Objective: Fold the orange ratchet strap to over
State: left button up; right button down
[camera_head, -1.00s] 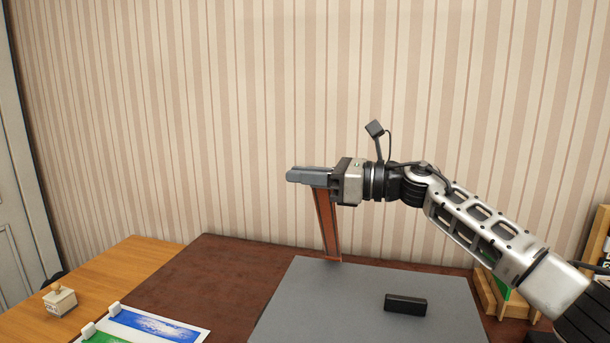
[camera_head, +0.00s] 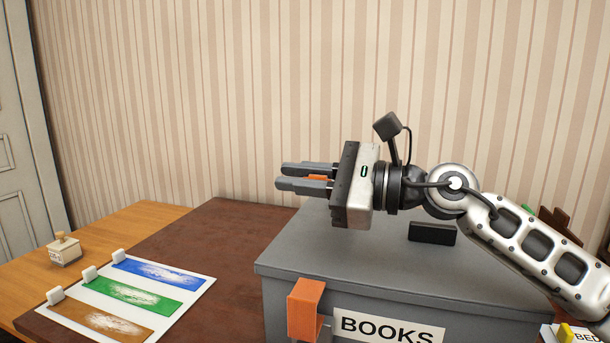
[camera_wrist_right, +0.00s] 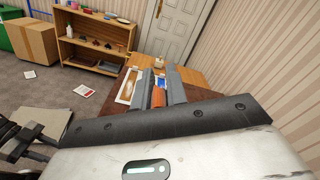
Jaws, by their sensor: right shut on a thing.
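My right gripper (camera_head: 278,176) is shut on the orange ratchet strap (camera_head: 318,177), above the grey box lid (camera_head: 330,235). A small orange part shows between its fingers, and also in the right wrist view (camera_wrist_right: 158,97). An orange piece (camera_head: 305,308) hangs over the front edge of the grey box, left of the BOOKS label (camera_head: 388,328). Whether it joins the part in the gripper is hidden.
A sheet with blue, green and brown swatches (camera_head: 130,290) lies on the table at left, near a stamp (camera_head: 64,249). A yellow box (camera_head: 575,334) stands at lower right.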

pick_arm(q)
jog(key=shift+f+b, duration=0.4)
jog(key=shift+b, duration=0.15)
pick_arm(e)
jog(key=shift+s+a+f+n, duration=0.1)
jog(key=shift+s+f+n, duration=0.1)
jog(key=shift+f, duration=0.3)
jog(key=shift+s+a+f+n, duration=0.1)
jog(key=shift+s+f+n, duration=0.1)
jog(key=shift+f, duration=0.3)
jog(key=shift+d, duration=0.1)
jog(key=c, duration=1.4)
grip_release()
